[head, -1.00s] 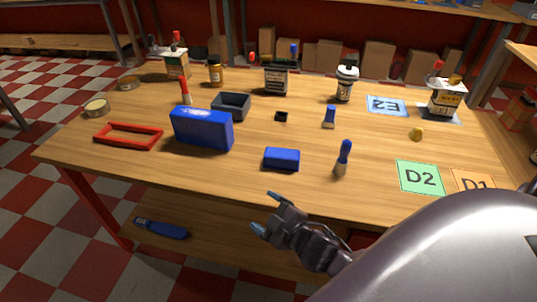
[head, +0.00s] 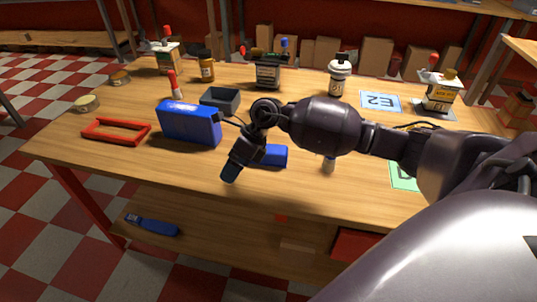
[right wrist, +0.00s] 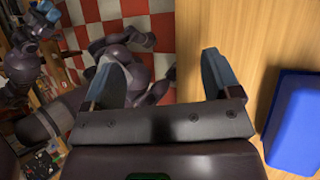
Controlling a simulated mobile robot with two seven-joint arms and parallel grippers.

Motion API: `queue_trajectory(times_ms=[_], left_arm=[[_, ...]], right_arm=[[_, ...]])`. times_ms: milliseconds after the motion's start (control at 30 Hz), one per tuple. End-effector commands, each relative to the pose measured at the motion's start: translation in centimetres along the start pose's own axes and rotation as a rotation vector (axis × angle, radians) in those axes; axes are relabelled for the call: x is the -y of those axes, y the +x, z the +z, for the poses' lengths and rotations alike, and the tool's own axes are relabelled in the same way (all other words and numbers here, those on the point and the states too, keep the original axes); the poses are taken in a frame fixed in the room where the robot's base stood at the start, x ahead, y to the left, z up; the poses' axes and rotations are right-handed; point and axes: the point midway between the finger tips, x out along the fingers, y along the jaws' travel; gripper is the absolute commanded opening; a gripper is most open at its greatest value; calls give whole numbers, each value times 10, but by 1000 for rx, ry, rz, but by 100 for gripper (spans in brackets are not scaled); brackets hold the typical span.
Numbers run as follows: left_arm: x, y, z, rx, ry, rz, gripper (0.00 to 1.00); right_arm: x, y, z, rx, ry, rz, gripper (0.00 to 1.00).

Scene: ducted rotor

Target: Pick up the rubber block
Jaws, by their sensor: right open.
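The rubber block looks to be the small blue block (head: 276,156) near the front edge of the table, partly hidden behind my right arm in the head view. It also shows at the right edge of the right wrist view (right wrist: 297,122), lying flat on the wood. My right gripper (head: 231,172) is just left of the block in the head view, pointing down near the table's front edge. In the right wrist view its two fingers (right wrist: 160,80) are apart with nothing between them, and the block lies outside them. My left gripper is not in view.
A larger blue box (head: 190,123) stands close to the left of my right gripper. A red frame (head: 116,132) lies farther left and a dark tray (head: 220,99) sits behind. A brush (head: 329,162) is right of the block, partly covered by my arm.

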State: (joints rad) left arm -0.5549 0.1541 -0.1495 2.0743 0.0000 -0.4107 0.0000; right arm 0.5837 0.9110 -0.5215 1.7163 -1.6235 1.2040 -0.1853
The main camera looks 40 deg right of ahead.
Motion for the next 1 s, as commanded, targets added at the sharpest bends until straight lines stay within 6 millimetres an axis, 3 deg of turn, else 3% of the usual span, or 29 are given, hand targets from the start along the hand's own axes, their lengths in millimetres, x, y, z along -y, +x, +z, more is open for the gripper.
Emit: queue_trajectory(times_ms=[33, 100, 200, 400, 533, 800, 1000], left_arm=[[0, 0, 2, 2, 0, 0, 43], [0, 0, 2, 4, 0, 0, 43], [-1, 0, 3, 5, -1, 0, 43], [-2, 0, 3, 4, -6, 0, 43], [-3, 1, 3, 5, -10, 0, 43], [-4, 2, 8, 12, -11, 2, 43], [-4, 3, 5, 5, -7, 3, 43]], right_arm=[[21, -19, -1, -90, -36, -87, 83], [44, -44, -4, -208, -66, -191, 83], [69, -78, -8, -340, -79, -313, 83], [91, -117, -12, -475, -72, -436, 83], [97, -116, -16, -493, -68, -450, 83], [112, -85, -33, -491, -67, -445, 83], [118, -76, -38, -489, -69, -448, 83]])
